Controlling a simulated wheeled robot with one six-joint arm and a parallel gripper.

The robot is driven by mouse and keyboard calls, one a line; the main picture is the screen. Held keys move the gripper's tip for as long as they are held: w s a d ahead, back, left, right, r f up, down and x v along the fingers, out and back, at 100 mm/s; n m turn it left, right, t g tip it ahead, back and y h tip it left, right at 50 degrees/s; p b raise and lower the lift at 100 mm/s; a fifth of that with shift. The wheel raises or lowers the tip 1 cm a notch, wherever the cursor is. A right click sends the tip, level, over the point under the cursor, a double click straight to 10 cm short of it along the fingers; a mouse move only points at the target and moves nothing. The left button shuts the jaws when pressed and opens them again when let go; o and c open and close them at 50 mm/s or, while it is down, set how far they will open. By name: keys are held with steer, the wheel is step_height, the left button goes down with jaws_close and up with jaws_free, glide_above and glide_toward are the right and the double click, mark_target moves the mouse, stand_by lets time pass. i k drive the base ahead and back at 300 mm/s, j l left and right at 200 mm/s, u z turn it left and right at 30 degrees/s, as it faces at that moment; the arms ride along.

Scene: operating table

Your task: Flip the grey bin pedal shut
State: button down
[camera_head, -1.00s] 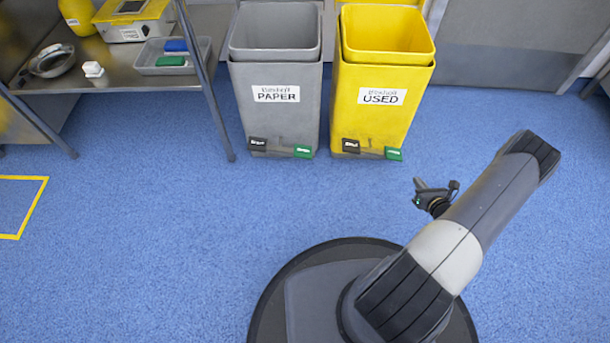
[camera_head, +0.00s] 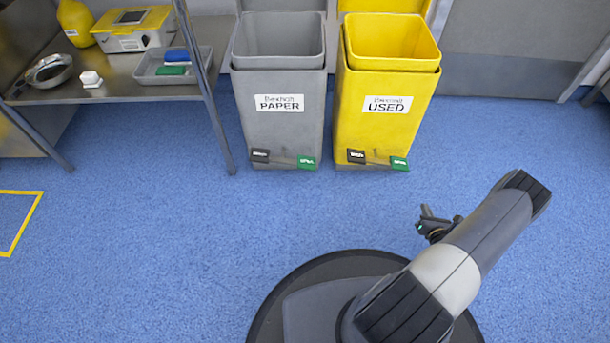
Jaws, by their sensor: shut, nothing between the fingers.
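The grey bin (camera_head: 284,120), labelled PAPER, stands open-topped against the wall, its lid raised at the back. At its foot is a rocker pedal with a black left end (camera_head: 260,156) and a green right end (camera_head: 306,162). The lettering on both ends is too small to read surely. My gripper (camera_head: 424,212) is right of and nearer than the grey bin, well apart from the pedal and over bare floor. It is small in view, and its fingers look shut and empty.
A yellow bin (camera_head: 385,125) labelled USED, also open, stands close to the right of the grey bin, with its own black and green pedal (camera_head: 376,158). A metal shelf table (camera_head: 120,92) with a leg (camera_head: 207,100) stands left. Blue floor (camera_head: 200,230) in front is clear.

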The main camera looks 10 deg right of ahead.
mark_target(257, 155)
steer(key=i+j, duration=0.1)
steer(key=j, duration=1.1)
steer(key=i+j+u, duration=0.1)
steer(key=j, duration=0.5)
steer(key=i+l+u, duration=0.1)
steer(key=i+l, duration=0.15)
steer(key=i, duration=0.1)
